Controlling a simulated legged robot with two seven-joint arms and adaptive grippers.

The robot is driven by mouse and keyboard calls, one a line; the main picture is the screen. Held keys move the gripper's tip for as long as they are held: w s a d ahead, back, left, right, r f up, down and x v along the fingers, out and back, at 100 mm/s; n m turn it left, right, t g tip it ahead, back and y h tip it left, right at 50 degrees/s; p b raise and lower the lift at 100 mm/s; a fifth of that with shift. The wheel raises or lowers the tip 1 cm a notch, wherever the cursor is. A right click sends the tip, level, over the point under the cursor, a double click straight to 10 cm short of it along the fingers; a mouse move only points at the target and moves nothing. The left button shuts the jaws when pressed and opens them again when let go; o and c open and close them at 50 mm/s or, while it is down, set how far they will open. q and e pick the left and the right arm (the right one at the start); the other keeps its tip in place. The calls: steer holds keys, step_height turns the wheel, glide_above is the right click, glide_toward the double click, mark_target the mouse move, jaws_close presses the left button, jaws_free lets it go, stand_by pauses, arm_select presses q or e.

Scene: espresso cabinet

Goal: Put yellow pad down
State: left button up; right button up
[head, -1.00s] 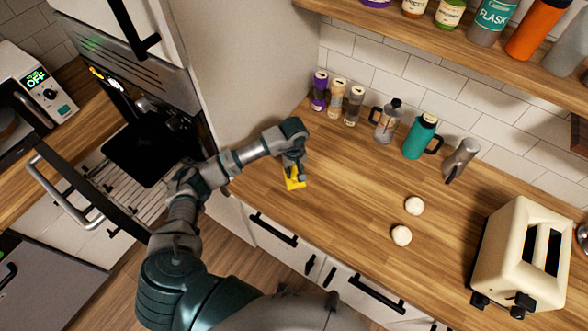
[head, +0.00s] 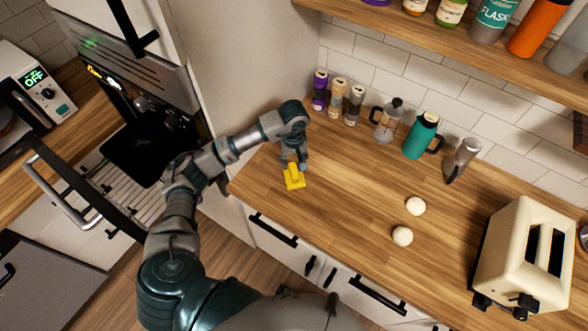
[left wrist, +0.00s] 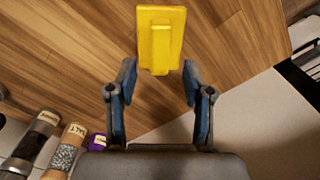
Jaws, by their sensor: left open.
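The yellow pad (head: 294,178) lies on the wooden counter near its left front corner, with a raised grip on top. It also shows in the left wrist view (left wrist: 160,40), just beyond the fingertips. My left gripper (head: 293,160) is above and behind the pad. In the left wrist view my left gripper (left wrist: 160,82) has its two blue-lined fingers wide apart, with nothing between them. The pad appears clear of both fingers. My right gripper is not in view.
Spice jars (head: 338,97), a French press (head: 387,120), a teal flask (head: 421,136) and a grey bottle (head: 462,158) line the back wall. The middle of the counter (head: 350,190) is clear.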

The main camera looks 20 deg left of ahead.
mark_target(294, 170)
arm_select(q)
step_height(294, 170, up, 6)
steer(key=shift+b, duration=0.35)
stand_by(0.4)
